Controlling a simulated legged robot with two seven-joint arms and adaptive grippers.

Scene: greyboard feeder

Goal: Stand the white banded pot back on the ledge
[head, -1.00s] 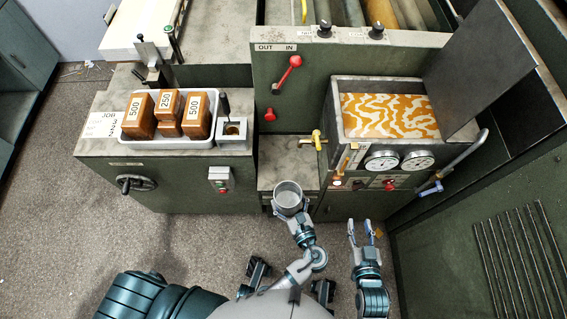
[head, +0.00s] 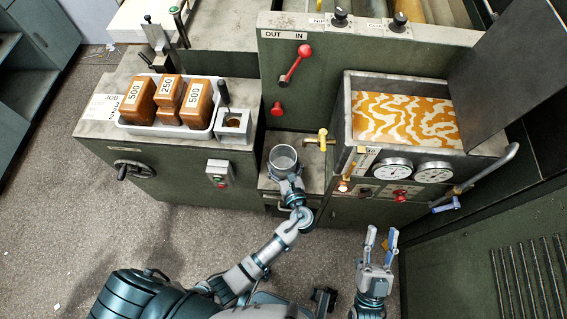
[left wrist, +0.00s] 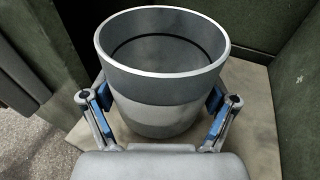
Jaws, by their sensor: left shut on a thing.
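The white banded pot (head: 283,158) is an open-topped pale cylinder, upright, in the recess between the two green cabinets. In the left wrist view the pot (left wrist: 165,85) shows a grey upper band, a paler lower part and a dark line inside. My left gripper (head: 287,178) is shut on it, with one blue-padded finger on each side. The ledge (head: 314,172) is beneath and around the pot; it also shows in the left wrist view (left wrist: 248,110). My right gripper (head: 381,238) is open and empty.
A yellow tap (head: 321,140) juts out just right of the pot. Gauges (head: 392,169) and a bin of orange patterned material (head: 405,118) stand further right. A white tray (head: 165,128) with brown weights stands left. A red lever (head: 297,62) is behind.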

